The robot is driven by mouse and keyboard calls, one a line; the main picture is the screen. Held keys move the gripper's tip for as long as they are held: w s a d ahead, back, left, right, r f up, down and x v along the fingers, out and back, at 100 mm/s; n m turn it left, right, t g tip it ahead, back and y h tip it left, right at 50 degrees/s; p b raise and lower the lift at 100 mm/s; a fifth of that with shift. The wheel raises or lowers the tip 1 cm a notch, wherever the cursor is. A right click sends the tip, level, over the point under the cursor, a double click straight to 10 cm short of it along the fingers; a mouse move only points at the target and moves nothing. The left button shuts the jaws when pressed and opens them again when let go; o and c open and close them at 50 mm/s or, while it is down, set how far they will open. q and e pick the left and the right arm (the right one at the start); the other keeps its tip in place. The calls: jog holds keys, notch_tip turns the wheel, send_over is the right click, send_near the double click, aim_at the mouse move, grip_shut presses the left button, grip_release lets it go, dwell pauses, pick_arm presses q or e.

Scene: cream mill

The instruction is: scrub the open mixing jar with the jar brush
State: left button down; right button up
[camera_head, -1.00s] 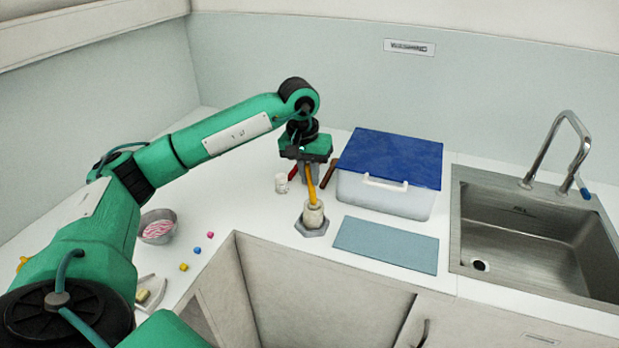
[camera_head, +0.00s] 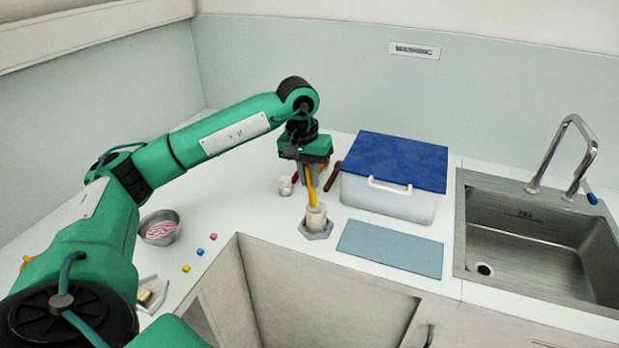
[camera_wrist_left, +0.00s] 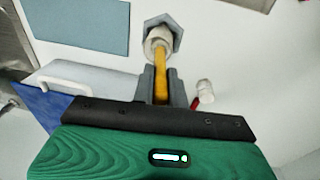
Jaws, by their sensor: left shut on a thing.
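The mixing jar (camera_head: 317,218) is a small cream jar standing upright on a grey hexagonal base (camera_head: 316,231) near the counter's front edge. My left gripper (camera_head: 313,180) is shut on the yellow handle of the jar brush (camera_head: 310,192), just behind and above the jar. The brush slants down and its lower end is inside the jar mouth, so its head is hidden. In the left wrist view the handle (camera_wrist_left: 161,70) runs from between the fingers (camera_wrist_left: 161,88) to the jar (camera_wrist_left: 158,40). My right gripper is not in view.
A clear bin with a blue lid (camera_head: 396,160) stands right of the gripper, with a blue-grey mat (camera_head: 390,248) before it. A white small jar (camera_head: 286,186) and a brown-handled tool (camera_head: 333,177) are close by. A bowl (camera_head: 160,228) and small cubes lie left; a sink (camera_head: 530,230) is right.

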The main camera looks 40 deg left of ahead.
pick_arm(q)
jog(key=shift+r+p, duration=2.15)
jog(key=shift+r, duration=2.15)
jog(key=shift+d+f, duration=0.1)
